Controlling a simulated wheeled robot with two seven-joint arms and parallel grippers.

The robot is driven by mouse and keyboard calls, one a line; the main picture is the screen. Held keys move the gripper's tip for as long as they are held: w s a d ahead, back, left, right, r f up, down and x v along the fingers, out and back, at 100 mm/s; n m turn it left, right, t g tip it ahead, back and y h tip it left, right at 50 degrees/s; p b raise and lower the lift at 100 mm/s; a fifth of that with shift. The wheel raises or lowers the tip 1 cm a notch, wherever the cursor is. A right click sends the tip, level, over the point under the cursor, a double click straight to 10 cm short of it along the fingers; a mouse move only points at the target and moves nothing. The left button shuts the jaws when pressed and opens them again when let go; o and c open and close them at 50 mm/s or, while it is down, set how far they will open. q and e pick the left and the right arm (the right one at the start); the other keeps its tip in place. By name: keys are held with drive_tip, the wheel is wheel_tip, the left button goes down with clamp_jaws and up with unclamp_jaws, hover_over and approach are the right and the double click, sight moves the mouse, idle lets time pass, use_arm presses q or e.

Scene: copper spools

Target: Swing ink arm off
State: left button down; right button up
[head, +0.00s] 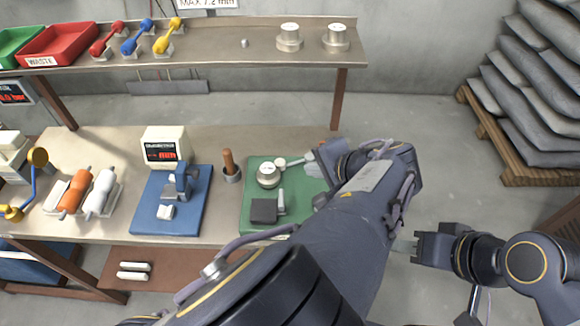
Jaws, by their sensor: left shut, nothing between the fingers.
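No part is clearly recognizable as the ink arm. A green board (250,186) on the bench holds a round metal piece (267,176), a small pale disc (281,163), a dark grey block (263,211) and a small light upright post (281,201). My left gripper (312,168) is shut and empty at the board's upper right; my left arm covers the board's right and lower edges. A pale bar seems to run from the disc towards the gripper; whether they touch I cannot tell. My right gripper (403,245) is off the bench, right of my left arm; its opening is unclear.
A blue base with a gauge (180,187) and a display box (166,147) stand left of the board, with a wooden-handled tool in a cup (231,168) between. Orange and white rolls (75,190) lie further left. A shelf (220,42) spans the back. Stacked sacks (530,80) stand right.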

sight(282, 163)
use_arm(q)
drive_tip(key=p+x, duration=0.1)
drive_tip(key=x, duration=0.9)
drive_tip(key=m+h+b, duration=0.1)
drive_tip(key=w+a+m+t+h+b, duration=0.1)
drive_tip(key=b, duration=0.1)
drive_tip(key=shift+w+a+f+m+b, duration=0.1)
drive_tip(key=shift+a+f+m+b, duration=0.1)
drive_tip(key=shift+f+m+b, duration=0.1)
drive_tip(key=shift+w+a+r+m+t+h+b, duration=0.1)
drive_tip(key=shift+w+a+m+t+h+b, duration=0.35)
drive_tip(key=shift+m+b, duration=0.2)
drive_tip(key=shift+w+r, duration=0.1)
drive_tip(key=shift+w, duration=0.1)
drive_tip(key=shift+r, duration=0.15)
drive_tip(key=shift+r, duration=0.1)
